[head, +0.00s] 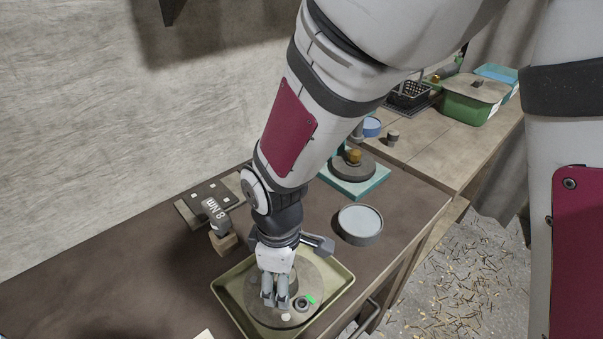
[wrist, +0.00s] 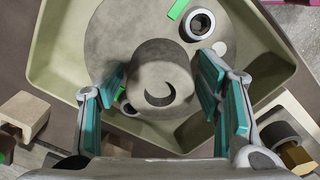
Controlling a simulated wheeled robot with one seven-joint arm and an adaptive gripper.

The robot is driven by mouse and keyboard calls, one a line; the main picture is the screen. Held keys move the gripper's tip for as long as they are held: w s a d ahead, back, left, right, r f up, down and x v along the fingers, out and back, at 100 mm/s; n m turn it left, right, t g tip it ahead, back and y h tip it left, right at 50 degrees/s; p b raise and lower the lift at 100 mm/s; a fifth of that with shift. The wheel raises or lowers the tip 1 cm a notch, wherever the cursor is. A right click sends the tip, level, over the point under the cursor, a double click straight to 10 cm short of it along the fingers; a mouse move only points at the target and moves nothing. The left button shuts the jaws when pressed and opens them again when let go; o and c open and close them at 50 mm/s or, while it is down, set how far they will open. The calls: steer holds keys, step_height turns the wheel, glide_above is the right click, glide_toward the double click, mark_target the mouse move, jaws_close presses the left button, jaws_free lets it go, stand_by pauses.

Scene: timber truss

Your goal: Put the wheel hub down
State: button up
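The wheel hub (head: 308,283) is a round grey disc with a raised central boss. It is inside the olive tray (head: 229,294); I cannot tell whether its underside touches the tray floor. The hub face carries a dark-centred ring (wrist: 198,24), a green mark (wrist: 178,9) and a pale round spot. The fingers hide part of the hub.
A round grey container (head: 360,224) stands just behind the tray. Further back is a teal base (head: 368,187) with a dark round part. A tool marked 8 Nm (head: 215,212) is left of my arm. The brown bench (head: 110,270) is mostly clear at left.

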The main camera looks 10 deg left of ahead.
step_height(320, 180, up, 12)
steer(key=d+r+m+t, duration=0.1)
steer(key=d+r+m, duration=0.3)
steer(key=d, duration=0.4)
steer(key=d+r+m+t, duration=0.1)
steer(key=d+r+m, duration=0.35)
steer(key=d, duration=0.25)
steer(key=s+d+r+m+t, duration=0.2)
steer(key=s+d+m, duration=0.5)
steer(key=d, duration=0.4)
steer(key=shift+d+r+m+t+p, duration=0.3)
steer(key=shift+r+m+t, duration=0.15)
steer(key=shift+m, duration=0.2)
steer(key=shift+s, duration=0.1)
